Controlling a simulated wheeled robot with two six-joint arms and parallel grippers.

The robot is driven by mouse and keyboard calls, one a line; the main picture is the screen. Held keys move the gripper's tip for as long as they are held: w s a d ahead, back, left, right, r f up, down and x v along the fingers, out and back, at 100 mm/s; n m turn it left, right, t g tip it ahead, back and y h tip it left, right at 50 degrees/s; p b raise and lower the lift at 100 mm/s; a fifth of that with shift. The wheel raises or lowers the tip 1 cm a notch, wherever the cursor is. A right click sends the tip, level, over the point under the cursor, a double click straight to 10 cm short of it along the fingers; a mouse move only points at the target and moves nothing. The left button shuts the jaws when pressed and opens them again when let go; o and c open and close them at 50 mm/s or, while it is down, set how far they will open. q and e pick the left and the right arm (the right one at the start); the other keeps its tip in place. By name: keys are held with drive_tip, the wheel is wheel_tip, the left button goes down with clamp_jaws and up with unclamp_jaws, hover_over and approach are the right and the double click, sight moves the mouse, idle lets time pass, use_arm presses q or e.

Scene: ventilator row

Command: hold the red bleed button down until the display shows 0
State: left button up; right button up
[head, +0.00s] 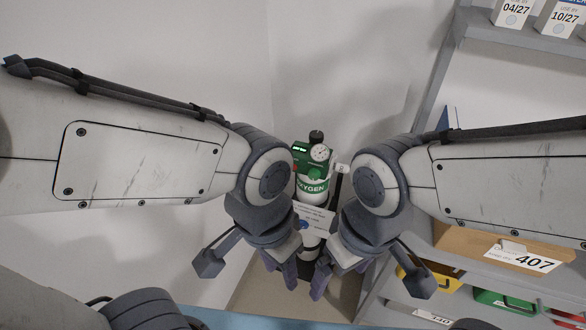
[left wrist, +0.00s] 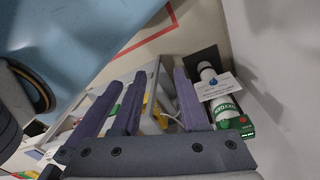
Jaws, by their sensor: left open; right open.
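The oxygen cylinder (head: 311,190) is white with a green band and stands upright in the corner. Its green head (head: 312,170) carries a round dial gauge (head: 320,153) and a small lit display (head: 300,149) whose digits are too small to read. My left gripper (head: 280,270) is open and empty, in front and left of the cylinder. My right gripper (head: 340,274) is open and empty, in front and right of it. In the left wrist view the cylinder (left wrist: 226,107) lies right of my left fingers, apart from them.
A white card (head: 314,219) hangs on the cylinder's front. Grey shelving (head: 440,75) stands on the right, with a box labelled 407 (head: 520,258), a yellow bin (head: 432,283) and a green bin (head: 502,300). A white wall closes the left side. A blue surface (head: 240,319) edges the bottom.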

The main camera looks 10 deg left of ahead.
use_arm(q)
clamp_jaws()
idle(1.4)
